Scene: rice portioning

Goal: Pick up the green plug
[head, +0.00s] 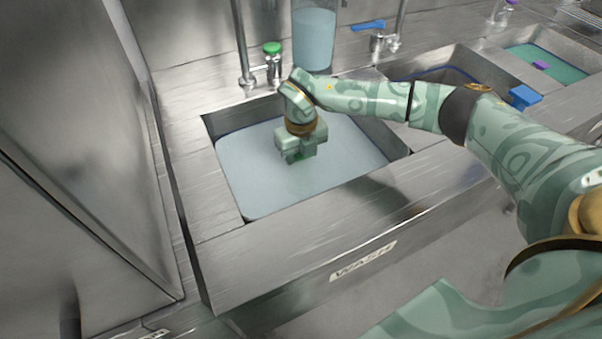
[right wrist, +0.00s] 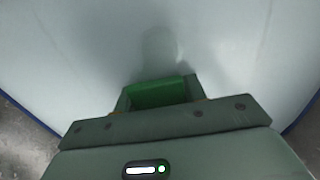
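The green plug (right wrist: 157,93) sits between the two fingers of my right gripper (right wrist: 158,98) in the right wrist view. It spans the gap between them, with a finger against each side. In the head view my right gripper (head: 297,155) points down over the wash sink, and only a small patch of the green plug (head: 298,154) shows at its fingers. The gripper and plug are over the pale blue water (head: 250,170); how far above it is hard to tell. My left gripper is not in view.
The wash sink (head: 290,232) has a steel rim and a "WASH" label. A green-topped knob (head: 272,48) and a clear container (head: 314,38) stand behind it. To the right, a blue block (head: 524,97) sits on a divider and a purple piece (head: 540,64) in a green-floored basin.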

